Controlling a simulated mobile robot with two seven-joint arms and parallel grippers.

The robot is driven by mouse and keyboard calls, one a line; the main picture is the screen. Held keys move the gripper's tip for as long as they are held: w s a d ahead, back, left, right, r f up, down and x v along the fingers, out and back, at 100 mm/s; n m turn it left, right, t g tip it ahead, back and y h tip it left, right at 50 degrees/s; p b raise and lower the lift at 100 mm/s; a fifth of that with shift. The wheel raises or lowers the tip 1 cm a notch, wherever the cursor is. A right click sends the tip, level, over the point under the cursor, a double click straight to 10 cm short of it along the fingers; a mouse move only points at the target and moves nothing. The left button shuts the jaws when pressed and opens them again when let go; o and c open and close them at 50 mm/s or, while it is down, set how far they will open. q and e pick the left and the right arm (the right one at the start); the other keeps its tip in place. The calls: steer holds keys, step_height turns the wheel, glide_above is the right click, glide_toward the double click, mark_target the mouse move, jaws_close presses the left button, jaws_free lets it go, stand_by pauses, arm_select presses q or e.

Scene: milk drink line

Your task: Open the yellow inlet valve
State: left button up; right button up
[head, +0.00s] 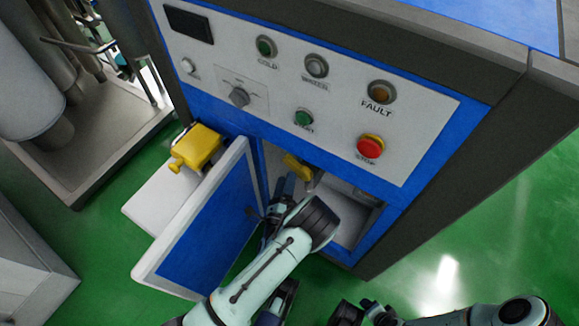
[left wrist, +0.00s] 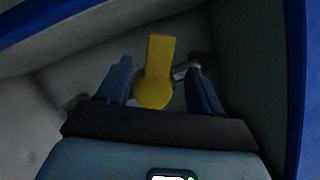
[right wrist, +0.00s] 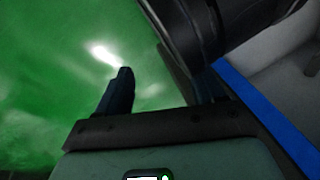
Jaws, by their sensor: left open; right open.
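The yellow inlet valve handle (head: 297,167) is inside the open cabinet compartment below the control panel. In the left wrist view the yellow handle (left wrist: 157,72) stands between my two left fingers, its flat lever pointing up, on a metal pipe. My left gripper (head: 286,188) reaches into the compartment and is open around the handle; it also shows in the left wrist view (left wrist: 160,85), with gaps on both sides. My right gripper (right wrist: 165,90) is open and empty, outside the cabinet, over the green floor. The lower part of the valve is partly hidden.
The blue cabinet door (head: 205,235) stands open to the left of my left arm. The control panel (head: 330,85) with buttons and a red stop knob (head: 370,146) is above the compartment. A yellow fixture (head: 196,147) sits behind the door. Green floor (head: 480,220) is clear at right.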

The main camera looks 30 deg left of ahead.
mark_target(290, 165)
arm_select(q)
steer(key=b+x, duration=0.1)
steer(key=x, duration=0.3)
steer(key=shift+w, duration=0.25)
steer(key=shift+w+a+r, duration=0.15)
steer(key=shift+w+a, duration=0.1)
steer(key=shift+w, duration=0.4)
arm_select(e)
steer(key=shift+s+d+f, duration=0.15)
steer(key=shift+s+f, duration=0.2)
steer(key=shift+f, duration=0.2)
steer(key=shift+s+d+f, duration=0.15)
steer(key=shift+s+f, duration=0.15)
steer(key=shift+f, duration=0.25)
arm_select(q)
jaws_close()
